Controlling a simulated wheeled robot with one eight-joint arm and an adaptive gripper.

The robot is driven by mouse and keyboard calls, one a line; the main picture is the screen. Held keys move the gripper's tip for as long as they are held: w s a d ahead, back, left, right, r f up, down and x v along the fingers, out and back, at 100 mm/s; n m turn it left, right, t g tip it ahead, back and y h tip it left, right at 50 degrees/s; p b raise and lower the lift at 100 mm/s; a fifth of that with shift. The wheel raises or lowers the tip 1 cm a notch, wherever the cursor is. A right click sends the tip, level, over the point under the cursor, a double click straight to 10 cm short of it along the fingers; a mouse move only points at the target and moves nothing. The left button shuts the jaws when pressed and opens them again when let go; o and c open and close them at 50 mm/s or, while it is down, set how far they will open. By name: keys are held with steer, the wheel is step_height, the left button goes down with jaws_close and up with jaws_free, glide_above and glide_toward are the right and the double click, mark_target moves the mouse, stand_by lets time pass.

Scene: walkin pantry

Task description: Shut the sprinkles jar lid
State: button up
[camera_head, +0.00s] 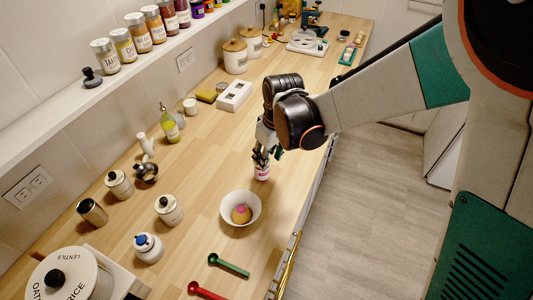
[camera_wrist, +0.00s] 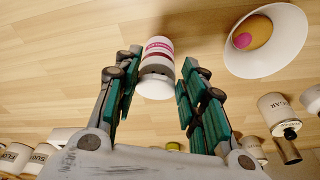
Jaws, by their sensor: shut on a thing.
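The sprinkles jar (camera_head: 262,172) is a small white jar with a pink label, standing on the wooden counter beyond the bowl. In the wrist view the jar (camera_wrist: 158,60) sits between my fingertips, with its label facing up in the picture and a white end nearest the camera. A row of small dark marks runs around it below the label. My gripper (camera_head: 262,157) points down over the jar and is shut on its upper part; it also shows in the wrist view (camera_wrist: 158,72). I cannot tell whether the lid is open or closed, as the fingers partly hide it.
A white bowl (camera_head: 240,208) with a round tan and pink thing stands close in front of the jar. Green (camera_head: 229,265) and red (camera_head: 206,291) spoons lie nearer. Canisters (camera_head: 168,210) stand to the left. The counter right around the jar is mostly clear.

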steer(key=shift+s+d+f+t+y, duration=0.1)
steer(key=shift+s+f+t+y, duration=0.05)
steer(key=shift+f+t+y, duration=0.15)
steer(key=o, duration=1.1)
steer(key=shift+r, duration=0.1)
